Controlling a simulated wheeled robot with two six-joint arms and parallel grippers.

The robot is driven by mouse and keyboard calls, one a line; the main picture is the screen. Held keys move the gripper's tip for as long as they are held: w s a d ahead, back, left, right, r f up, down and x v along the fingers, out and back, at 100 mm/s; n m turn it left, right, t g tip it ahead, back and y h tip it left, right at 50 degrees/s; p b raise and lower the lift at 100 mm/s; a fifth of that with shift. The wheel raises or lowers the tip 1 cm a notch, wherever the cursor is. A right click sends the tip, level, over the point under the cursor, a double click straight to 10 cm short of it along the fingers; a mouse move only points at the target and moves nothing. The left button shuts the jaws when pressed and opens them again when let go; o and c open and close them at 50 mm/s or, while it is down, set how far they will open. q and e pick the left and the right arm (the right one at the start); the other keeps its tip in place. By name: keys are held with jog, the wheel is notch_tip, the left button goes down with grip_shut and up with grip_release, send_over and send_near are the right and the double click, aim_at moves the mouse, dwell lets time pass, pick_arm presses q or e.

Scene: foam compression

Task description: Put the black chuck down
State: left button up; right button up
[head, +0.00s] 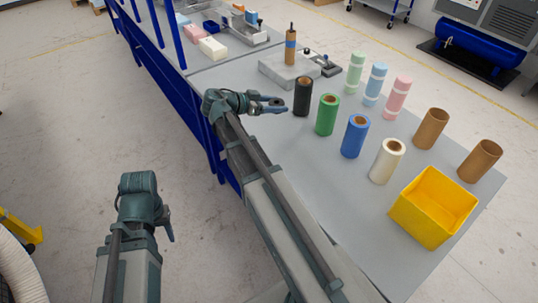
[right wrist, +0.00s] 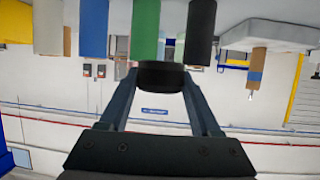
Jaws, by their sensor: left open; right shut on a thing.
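My right gripper (head: 272,104) is at the left edge of the grey table, just left of the black roll. In the right wrist view, which is upside down, the gripper (right wrist: 160,88) is shut on the black chuck (right wrist: 162,75), a short dark round piece between the fingertips. In the head view the chuck is hard to make out between the fingers. How far it is above the table is unclear. My left gripper (head: 167,222) is open, low on the left, off the table over the floor; its fingers are only partly visible.
A black roll (head: 303,97), a green roll (head: 326,115), a blue roll (head: 355,137) and a cream roll (head: 386,162) stand in a row. A yellow bin (head: 432,207) is at the near right. A grey block (head: 280,72) bears a brown post (head: 291,47). Pale foam rolls stand behind.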

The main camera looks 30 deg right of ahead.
jog(key=shift+n+t, duration=0.4)
jog(key=shift+t, duration=0.1)
jog(key=d+f+b, duration=0.8)
jog(key=d+f, duration=0.2)
jog(key=f, duration=0.1)
jog(key=shift+d+b, duration=0.3)
jog(key=shift+b, duration=0.1)
jog(key=shift+d, duration=0.2)
jog(key=b, duration=0.1)
send_over(264, 146)
jog(key=s, duration=0.2)
jog(key=shift+d+f, duration=0.15)
jog(key=shift+f, duration=0.55)
jog(key=shift+a+f, duration=0.1)
jog(key=shift+a, duration=0.35)
jog(key=f+b, duration=0.1)
jog(key=b, duration=0.1)
jog(key=f+b, duration=0.2)
jog(key=shift+a+f, duration=0.2)
jog(key=shift+f, duration=0.05)
jog(key=shift+f, duration=0.1)
